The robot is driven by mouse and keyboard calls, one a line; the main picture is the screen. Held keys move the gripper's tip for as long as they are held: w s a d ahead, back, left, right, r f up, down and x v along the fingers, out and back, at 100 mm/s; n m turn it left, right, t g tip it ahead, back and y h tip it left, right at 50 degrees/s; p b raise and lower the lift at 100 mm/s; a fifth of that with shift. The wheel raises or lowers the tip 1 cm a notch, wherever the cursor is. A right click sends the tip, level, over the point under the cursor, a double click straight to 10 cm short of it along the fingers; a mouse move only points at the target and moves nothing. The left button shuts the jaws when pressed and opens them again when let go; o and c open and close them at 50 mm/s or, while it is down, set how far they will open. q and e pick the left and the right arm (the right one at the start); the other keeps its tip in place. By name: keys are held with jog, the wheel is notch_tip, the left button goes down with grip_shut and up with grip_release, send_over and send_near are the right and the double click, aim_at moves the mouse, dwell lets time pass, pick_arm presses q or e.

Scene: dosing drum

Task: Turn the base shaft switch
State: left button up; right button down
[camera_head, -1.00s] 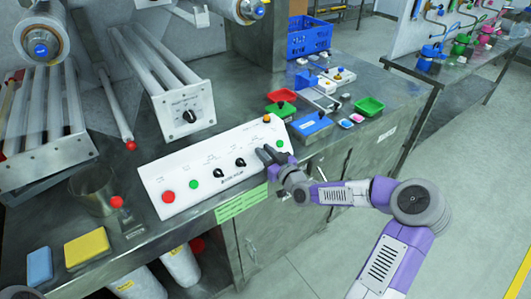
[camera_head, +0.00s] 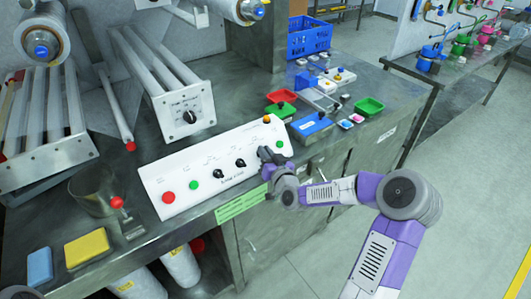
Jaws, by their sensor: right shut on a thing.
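The white control panel (camera_head: 180,178) lies tilted on the metal bench. It carries a red button (camera_head: 168,197), green buttons (camera_head: 193,185) and black rotary switches, two of them clear in view (camera_head: 218,174) (camera_head: 240,162). The panel's lettering is too small to read. My right gripper (camera_head: 266,155) is at the right part of the panel, shut on a switch there; the fingers hide most of that switch. My left gripper is not clearly in view; only a dark part of my body shows at the bottom left corner.
A white roller unit with a black knob (camera_head: 190,116) stands behind the panel. A red-knobbed lever (camera_head: 117,203), yellow sponge (camera_head: 87,249) and blue sponge (camera_head: 39,266) are at left. Green tray (camera_head: 369,106), red tray (camera_head: 281,96) and blue crate (camera_head: 309,37) are at right.

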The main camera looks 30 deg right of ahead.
jog(key=shift+m+g+h, duration=0.5)
jog(key=shift+m+h, duration=0.4)
jog(key=shift+m, duration=0.6)
jog(key=c, duration=1.2)
grip_release()
jog(key=shift+s, duration=0.1)
jog(key=p+v, duration=0.1)
jog(key=v, duration=0.6)
jog(key=shift+s, duration=0.25)
